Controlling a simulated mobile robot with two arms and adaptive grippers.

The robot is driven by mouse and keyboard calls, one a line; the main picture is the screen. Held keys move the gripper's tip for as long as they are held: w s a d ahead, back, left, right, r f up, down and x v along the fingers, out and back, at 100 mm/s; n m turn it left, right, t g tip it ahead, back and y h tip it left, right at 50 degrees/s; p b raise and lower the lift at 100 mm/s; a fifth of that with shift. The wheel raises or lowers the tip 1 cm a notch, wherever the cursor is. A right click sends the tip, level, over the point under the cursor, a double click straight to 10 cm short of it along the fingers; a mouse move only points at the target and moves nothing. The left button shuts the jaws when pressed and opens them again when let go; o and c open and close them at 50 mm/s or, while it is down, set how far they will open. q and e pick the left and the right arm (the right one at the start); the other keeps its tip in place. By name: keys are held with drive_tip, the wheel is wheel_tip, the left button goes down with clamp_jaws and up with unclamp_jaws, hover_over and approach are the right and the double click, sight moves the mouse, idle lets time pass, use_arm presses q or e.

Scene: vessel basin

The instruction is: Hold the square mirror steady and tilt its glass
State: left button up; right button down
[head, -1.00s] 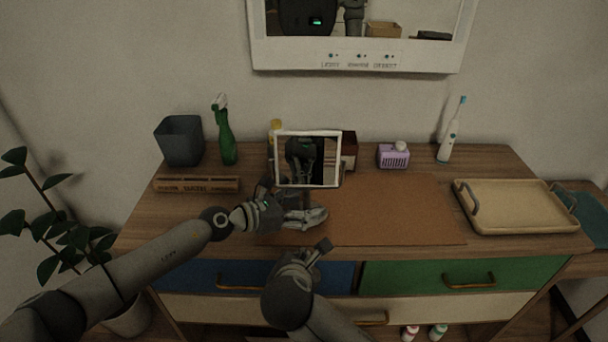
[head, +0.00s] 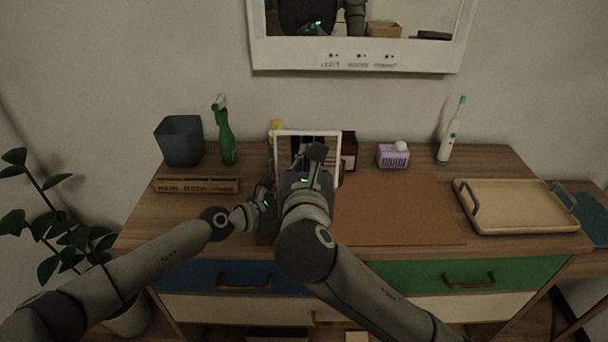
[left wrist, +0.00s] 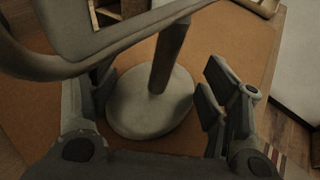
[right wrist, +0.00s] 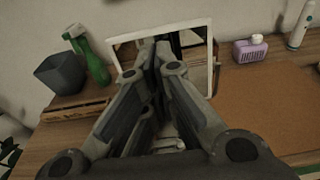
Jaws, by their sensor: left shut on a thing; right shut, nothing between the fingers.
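The square mirror (head: 285,148) stands on the brown mat, its white-framed glass partly hidden by my right gripper. In the left wrist view its stem and round base (left wrist: 150,115) lie between the fingers of my left gripper (left wrist: 155,95), which is shut on the stand low down; exact contact is hard to see. In the head view my left gripper (head: 266,192) is at the stand's left. My right gripper (head: 317,153) is shut and empty, its tips in front of the glass. The right wrist view shows the tips against the mirror picture (right wrist: 198,62); touching cannot be told.
A dark cup (head: 180,141), green spray bottle (head: 226,138) and wooden box (head: 197,184) stand left. A purple box (head: 393,156), toothbrush (head: 450,135) and tray (head: 515,208) stand right. The mat's right part (head: 405,210) is clear. A wall mirror (head: 357,62) hangs behind.

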sight(308, 139)
use_arm(q)
drive_tip(key=shift+s+f, duration=0.2)
drive_tip(key=shift+f, duration=0.3)
use_arm(e)
drive_tip(key=shift+w+f, duration=0.25)
drive_tip(key=shift+w, duration=1)
drive_tip(key=shift+w+f, duration=0.2)
drive_tip(key=shift+w, duration=2.45)
drive_tip(key=s, duration=0.6)
use_arm(q)
drive_tip(key=o, duration=0.9)
drive_tip(key=shift+w, duration=0.15)
drive_tip(key=shift+r, duration=0.2)
use_arm(e)
drive_tip(key=shift+w, duration=0.1)
